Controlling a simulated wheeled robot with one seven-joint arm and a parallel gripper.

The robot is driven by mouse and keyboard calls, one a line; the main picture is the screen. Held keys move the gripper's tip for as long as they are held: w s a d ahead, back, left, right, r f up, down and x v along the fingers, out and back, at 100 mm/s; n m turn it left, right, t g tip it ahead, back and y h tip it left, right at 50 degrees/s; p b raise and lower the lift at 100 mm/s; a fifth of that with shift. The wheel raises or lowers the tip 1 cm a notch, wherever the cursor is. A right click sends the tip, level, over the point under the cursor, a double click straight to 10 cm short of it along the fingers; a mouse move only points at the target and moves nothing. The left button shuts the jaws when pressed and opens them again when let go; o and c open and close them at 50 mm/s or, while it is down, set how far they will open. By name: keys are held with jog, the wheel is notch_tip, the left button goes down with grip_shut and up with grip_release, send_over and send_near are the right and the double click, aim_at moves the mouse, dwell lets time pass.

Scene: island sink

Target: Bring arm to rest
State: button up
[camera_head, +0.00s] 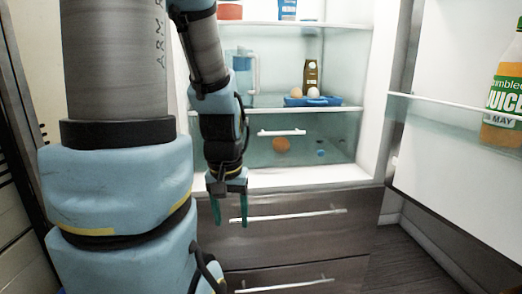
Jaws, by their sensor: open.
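My gripper (228,220) points down in front of the open fridge (340,178), at the height of its bottom edge and the top drawer. Its two green fingers are apart, with nothing between them. My arm hangs from the top of the view, with the wrist below the upper links. A large part of my arm covers the left side of the picture and hides what is behind it.
The fridge door (440,150) stands open at right with a juice bottle (504,95) on its shelf. Inside are a blue tray (312,101) with eggs, a pitcher (243,75) and a clear drawer (330,135). Dark drawers (290,240) with bar handles are below.

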notch_tip(320, 180, up, 15)
jog(key=p, duration=1.3)
jog(key=shift+f, duration=0.15)
dwell(0.7)
